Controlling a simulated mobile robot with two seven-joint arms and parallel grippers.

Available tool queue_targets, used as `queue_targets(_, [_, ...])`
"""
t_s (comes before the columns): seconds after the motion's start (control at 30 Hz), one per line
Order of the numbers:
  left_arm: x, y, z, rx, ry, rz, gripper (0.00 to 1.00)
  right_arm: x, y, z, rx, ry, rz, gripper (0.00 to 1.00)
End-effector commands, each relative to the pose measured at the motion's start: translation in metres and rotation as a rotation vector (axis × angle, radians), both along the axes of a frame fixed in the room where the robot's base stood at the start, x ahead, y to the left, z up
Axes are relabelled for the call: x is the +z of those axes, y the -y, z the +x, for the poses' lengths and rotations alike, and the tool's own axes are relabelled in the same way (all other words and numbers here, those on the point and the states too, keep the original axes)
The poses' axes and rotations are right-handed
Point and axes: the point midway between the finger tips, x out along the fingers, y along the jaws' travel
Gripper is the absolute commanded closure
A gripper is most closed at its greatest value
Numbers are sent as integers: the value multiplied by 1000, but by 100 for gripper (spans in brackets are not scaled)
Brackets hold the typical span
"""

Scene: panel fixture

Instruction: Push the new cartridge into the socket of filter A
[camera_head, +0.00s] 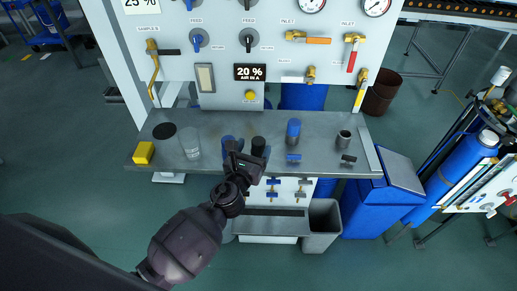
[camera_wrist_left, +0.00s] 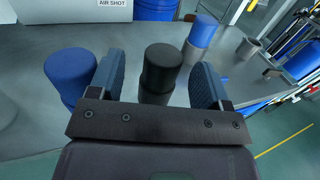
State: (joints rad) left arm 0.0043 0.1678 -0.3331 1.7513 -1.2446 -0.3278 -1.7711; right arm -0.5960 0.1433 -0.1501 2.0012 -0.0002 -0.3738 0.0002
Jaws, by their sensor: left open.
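My left gripper (camera_head: 244,154) is open at the front of the grey bench. In the left wrist view its two blue-padded fingers stand on either side of a black-capped cylinder (camera_wrist_left: 161,68), with gaps on both sides. That cylinder (camera_head: 258,146) is upright on the bench. A blue cylinder (camera_wrist_left: 70,72) stands just outside the left finger; it also shows in the head view (camera_head: 228,143). A blue-topped cylinder sits in a grey holder (camera_head: 293,131). An open grey socket (camera_head: 343,139) is to its right and looks empty. I cannot tell which is filter A. My right gripper is not in view.
The bench (camera_head: 215,122) also bears a yellow block (camera_head: 143,152), a clear cup (camera_head: 191,147) and a black disc (camera_head: 164,131). A valve panel (camera_head: 215,65) rises behind.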

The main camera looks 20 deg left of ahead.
Motion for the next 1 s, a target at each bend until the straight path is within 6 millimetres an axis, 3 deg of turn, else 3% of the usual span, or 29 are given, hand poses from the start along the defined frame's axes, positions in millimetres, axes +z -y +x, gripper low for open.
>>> queue_targets(0.33, [-5,6,43,0,1,0,29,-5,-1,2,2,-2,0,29])
queue_targets(0.67, [-4,6,48,0,0,-1,29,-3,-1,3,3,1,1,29])
queue_targets(1.0, [-4,6,48,0,0,-1,79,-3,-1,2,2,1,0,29])
